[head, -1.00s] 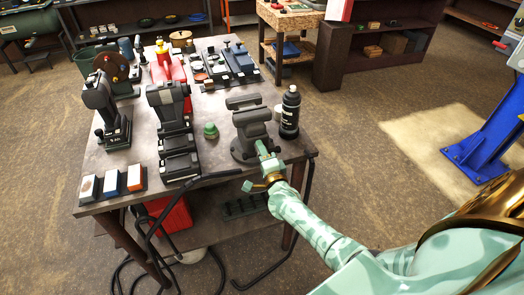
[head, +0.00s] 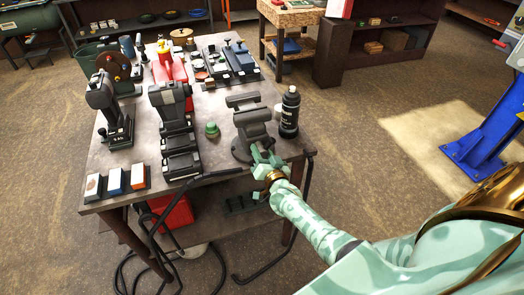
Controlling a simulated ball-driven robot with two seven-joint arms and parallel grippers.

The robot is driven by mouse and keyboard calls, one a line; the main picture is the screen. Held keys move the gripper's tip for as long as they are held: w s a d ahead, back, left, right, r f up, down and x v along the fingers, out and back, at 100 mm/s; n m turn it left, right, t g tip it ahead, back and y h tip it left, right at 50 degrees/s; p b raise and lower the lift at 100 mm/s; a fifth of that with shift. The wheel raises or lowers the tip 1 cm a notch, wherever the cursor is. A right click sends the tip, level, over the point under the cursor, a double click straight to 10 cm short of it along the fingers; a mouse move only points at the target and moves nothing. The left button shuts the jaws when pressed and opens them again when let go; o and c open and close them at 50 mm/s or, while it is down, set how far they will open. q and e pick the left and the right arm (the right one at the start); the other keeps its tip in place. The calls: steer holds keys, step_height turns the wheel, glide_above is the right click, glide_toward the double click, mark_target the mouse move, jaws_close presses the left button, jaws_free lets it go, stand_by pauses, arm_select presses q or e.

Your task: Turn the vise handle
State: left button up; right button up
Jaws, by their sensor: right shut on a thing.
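The grey vise (head: 250,125) stands at the right front corner of the workbench (head: 225,165), its jaws toward the back. My right gripper (head: 266,156) is at the front of the vise, low at the bench edge, with its arm coming in from the lower right. The gripper is shut on the vise handle, which is mostly hidden by the fingers. My left gripper is not in the view.
A black bottle (head: 289,112) stands close to the right of the vise. A small green object (head: 212,130) lies to its left. A black cable (head: 308,190) hangs at the right edge.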

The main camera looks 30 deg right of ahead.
steer(key=n, duration=0.6)
steer(key=shift+f+n+p, duration=0.1)
steer(key=shift+n+p, duration=0.2)
steer(key=shift+p, duration=0.05)
stand_by(0.4)
steer(key=o, duration=1)
steer(key=p+v, duration=0.2)
steer(key=v, duration=1.4)
steer(key=shift+s+r, duration=0.25)
